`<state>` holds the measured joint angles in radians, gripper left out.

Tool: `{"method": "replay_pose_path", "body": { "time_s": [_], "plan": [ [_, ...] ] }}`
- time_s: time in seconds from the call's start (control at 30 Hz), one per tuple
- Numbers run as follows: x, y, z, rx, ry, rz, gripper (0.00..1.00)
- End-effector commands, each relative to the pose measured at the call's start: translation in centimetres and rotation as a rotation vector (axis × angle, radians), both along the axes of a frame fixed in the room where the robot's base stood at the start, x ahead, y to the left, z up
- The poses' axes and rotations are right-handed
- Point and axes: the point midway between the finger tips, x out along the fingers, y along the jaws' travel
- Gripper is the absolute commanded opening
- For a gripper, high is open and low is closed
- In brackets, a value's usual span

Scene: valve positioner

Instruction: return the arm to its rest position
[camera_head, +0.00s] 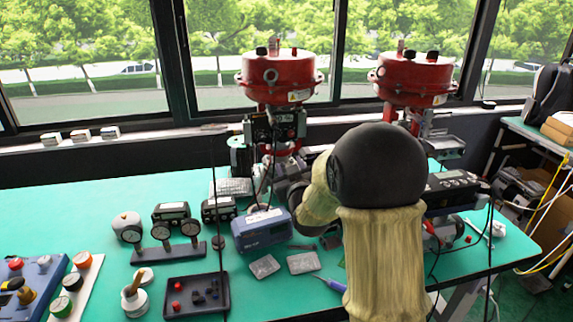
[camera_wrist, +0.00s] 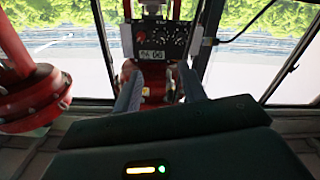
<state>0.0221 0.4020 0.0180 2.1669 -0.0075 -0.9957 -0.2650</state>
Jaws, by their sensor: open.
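My arm, with tan links and a dark round joint, stands at the right of centre in the head view, over the green table. My gripper (camera_wrist: 158,85) shows in the wrist view with its two fingers spread and nothing between them. It points towards a valve positioner (camera_wrist: 163,42) with a red knob and small dials, beyond the fingertips. In the head view the positioner (camera_head: 275,124) sits below the left red actuator (camera_head: 275,72). My arm hides the gripper there. I cannot tell how far the fingertips are from the positioner.
A second red actuator (camera_head: 412,78) stands behind my arm. A blue instrument box (camera_head: 262,230), gauges (camera_head: 161,231), a black parts tray (camera_head: 196,309) and a control panel (camera_head: 35,287) occupy the green table (camera_head: 90,205). Cables hang near its right edge. Windows line the back.

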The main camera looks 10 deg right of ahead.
Motion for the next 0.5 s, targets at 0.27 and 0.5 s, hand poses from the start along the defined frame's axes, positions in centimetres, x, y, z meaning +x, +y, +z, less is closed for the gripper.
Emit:
{"method": "replay_pose_path", "body": {
  "time_s": [0.27, 0.5],
  "plan": [
    [-2.6, 0.2, -2.9, 0.038, 0.202, -0.001, 0.42],
    [-9.6, 0.2, -8.3, 0.109, 0.576, -0.031, 0.42]
  ]
}}
